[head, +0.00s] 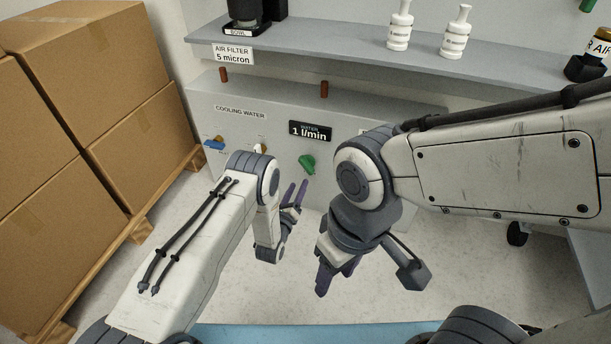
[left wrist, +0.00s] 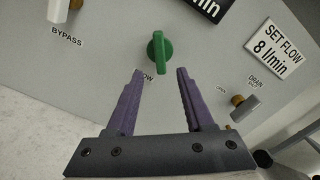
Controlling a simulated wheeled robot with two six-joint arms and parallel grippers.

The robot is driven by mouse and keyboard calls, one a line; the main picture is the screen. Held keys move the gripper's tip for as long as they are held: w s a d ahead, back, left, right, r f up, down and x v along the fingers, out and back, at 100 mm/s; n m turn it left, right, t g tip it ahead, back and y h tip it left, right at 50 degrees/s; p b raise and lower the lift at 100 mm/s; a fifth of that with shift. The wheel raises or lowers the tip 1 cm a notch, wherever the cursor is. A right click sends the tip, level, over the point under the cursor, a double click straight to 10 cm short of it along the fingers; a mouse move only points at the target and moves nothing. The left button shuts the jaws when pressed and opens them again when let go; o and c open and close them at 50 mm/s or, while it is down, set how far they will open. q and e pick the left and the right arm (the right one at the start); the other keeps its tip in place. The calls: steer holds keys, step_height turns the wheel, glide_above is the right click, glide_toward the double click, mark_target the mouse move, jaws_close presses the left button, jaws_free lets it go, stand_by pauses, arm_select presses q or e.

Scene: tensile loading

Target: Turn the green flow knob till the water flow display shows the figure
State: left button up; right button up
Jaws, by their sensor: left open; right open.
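The green flow knob (head: 307,164) is on the grey cooling water panel, below the black water display (head: 310,131), which reads 1 l/min. In the left wrist view the green knob (left wrist: 159,52) stands just beyond and between the purple fingertips. My left gripper (head: 297,194) is open and empty, apart from the knob and below it; its fingers also show in the left wrist view (left wrist: 160,72). A sign (left wrist: 273,48) there reads SET FLOW 8 l/min. My right gripper (head: 366,282) is open and empty, lower and to the right, pointing down.
A blue handle (head: 214,144) and a white bypass handle (head: 260,148) are left of the knob. A drain valve (left wrist: 244,104) is to its right. Cardboard boxes (head: 120,110) stand at the left. A shelf (head: 340,52) with bottles is above.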

mark_target(306, 169)
arm_select(q)
steer(key=b+x, duration=0.3)
steer(key=x, duration=0.4)
steer(key=shift+w+d+f+b, duration=0.1)
steer(key=shift+w+f+b, duration=0.1)
steer(key=shift+b, duration=0.1)
steer(key=shift+w+d+r, duration=0.2)
steer(key=shift+w, duration=0.4)
jaws_close()
